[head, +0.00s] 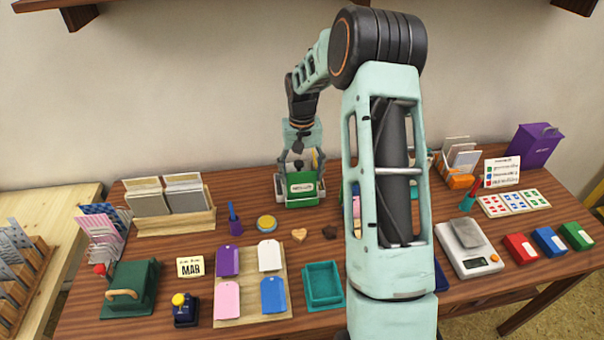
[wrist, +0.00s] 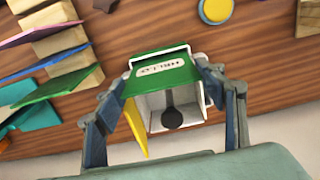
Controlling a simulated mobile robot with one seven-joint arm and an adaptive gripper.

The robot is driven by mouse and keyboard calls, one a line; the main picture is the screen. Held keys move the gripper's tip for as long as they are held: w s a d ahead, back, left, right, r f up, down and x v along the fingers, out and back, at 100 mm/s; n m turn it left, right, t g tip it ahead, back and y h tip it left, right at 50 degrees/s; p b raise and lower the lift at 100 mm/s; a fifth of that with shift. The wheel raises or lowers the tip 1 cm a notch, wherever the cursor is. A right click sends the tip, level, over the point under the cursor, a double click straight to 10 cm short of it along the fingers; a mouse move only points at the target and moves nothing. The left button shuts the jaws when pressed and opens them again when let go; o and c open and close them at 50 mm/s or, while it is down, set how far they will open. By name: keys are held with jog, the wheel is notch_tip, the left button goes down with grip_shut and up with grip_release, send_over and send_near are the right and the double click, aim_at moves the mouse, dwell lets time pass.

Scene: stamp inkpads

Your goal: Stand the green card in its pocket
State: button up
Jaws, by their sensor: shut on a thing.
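My gripper (wrist: 165,85) is shut on a white open box with a green front (wrist: 165,63); its fingers are on both sides of the box. The green front bears a white label. The held box also shows in the head view (head: 302,189), low over or on the back of the table; I cannot tell if it touches the wood. A yellow flap (wrist: 136,130) and a dark round-ended piece (wrist: 172,115) show at it. Green, pink and other cards lean in wooden holders at the wrist view's left, one green card (wrist: 58,85) among them. My arm mostly hides them in the head view.
A round yellow-and-blue tin (head: 266,223) and a wooden heart (head: 299,235) are in front of the box. A tag board (head: 250,312) and a teal tray (head: 322,298) lie nearer. A wooden file box (head: 200,221) stands left, a scale (head: 482,263) right.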

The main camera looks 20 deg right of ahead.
jog(key=shift+f, duration=0.2)
jog(key=o, duration=0.8)
jog(key=shift+r, duration=0.15)
notch_tip(320, 180, up, 12)
dwell(0.4)
